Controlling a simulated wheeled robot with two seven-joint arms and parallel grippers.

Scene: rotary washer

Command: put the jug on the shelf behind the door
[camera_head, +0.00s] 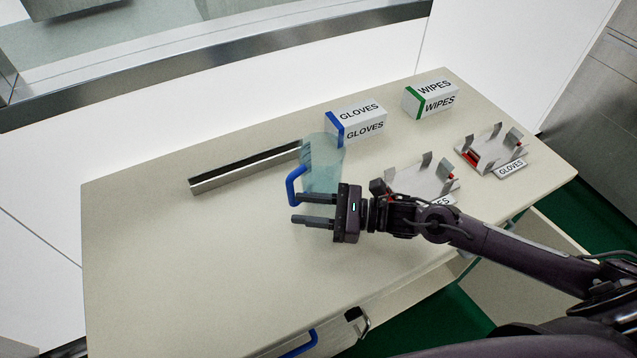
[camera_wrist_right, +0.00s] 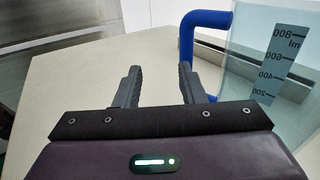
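The jug (camera_head: 322,162) is clear, bluish and upright on the counter, with a blue handle (camera_head: 293,186) on its left side. In the right wrist view the jug (camera_wrist_right: 250,45) stands at the right with a millilitre scale, and its blue handle (camera_wrist_right: 188,40) lies beyond the right finger. My right gripper (camera_head: 314,209) is open and empty in front of the jug, its fingers pointing left; it also shows in the right wrist view (camera_wrist_right: 158,88). I cannot tell whether a finger touches the jug. My left gripper is not in view. I cannot make out a shelf or its door.
A metal rail (camera_head: 243,168) lies behind the jug. A gloves box (camera_head: 357,123) and a wipes box (camera_head: 431,95) stand at the back. Metal holders (camera_head: 424,179) (camera_head: 490,153) sit at the right. The counter's left part (camera_head: 180,260) is clear. A blue handle (camera_head: 299,345) shows at the front edge.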

